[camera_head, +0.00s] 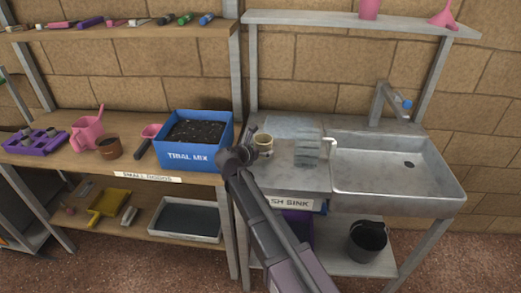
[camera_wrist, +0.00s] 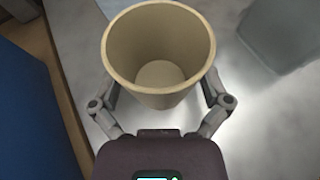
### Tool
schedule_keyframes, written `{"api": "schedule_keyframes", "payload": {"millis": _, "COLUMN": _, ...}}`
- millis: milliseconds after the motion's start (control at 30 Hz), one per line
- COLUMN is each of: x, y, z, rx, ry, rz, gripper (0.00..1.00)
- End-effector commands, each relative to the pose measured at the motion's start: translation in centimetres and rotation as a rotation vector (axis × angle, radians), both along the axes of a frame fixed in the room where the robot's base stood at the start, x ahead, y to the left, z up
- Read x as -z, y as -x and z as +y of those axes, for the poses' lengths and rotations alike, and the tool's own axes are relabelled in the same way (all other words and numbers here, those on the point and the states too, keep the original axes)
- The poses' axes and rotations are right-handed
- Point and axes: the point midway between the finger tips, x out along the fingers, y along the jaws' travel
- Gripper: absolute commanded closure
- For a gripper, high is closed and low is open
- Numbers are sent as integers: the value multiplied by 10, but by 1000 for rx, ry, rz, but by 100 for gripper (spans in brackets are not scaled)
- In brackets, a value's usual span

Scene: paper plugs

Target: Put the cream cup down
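The cream cup (camera_head: 264,143) is upright and empty, over the left part of the metal sink counter (camera_head: 290,178). My gripper (camera_head: 246,154) is at its near left side. In the wrist view, the cup (camera_wrist: 158,85) sits between the two fingers of my gripper (camera_wrist: 160,95), its open mouth toward the camera. The fingers press close against both sides of the cup, below its rim, and their tips are partly hidden by it. I cannot tell whether the cup's base touches the counter.
A blue soil box (camera_head: 193,140) stands close on the left, on the wooden bench. A greyish translucent block (camera_head: 308,150) is right of the cup, with the sink basin (camera_head: 395,165) beyond. The counter's front part is bare.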

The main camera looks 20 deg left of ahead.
Motion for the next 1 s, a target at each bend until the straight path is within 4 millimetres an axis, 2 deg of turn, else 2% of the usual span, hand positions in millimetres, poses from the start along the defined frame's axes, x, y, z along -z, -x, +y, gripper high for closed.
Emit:
{"api": "schedule_keyframes", "payload": {"millis": 533, "x": -6, "y": 2, "z": 0, "rx": -1, "ry": 0, "rz": 0, "gripper": 0}}
{"api": "schedule_keyframes", "payload": {"millis": 767, "x": -17, "y": 26, "z": 7, "rx": -2, "ry": -1, "rz": 0, "gripper": 0}}
{"api": "schedule_keyframes", "payload": {"millis": 1000, "x": -33, "y": 62, "z": 18, "rx": -3, "ry": 0, "rz": 0, "gripper": 0}}
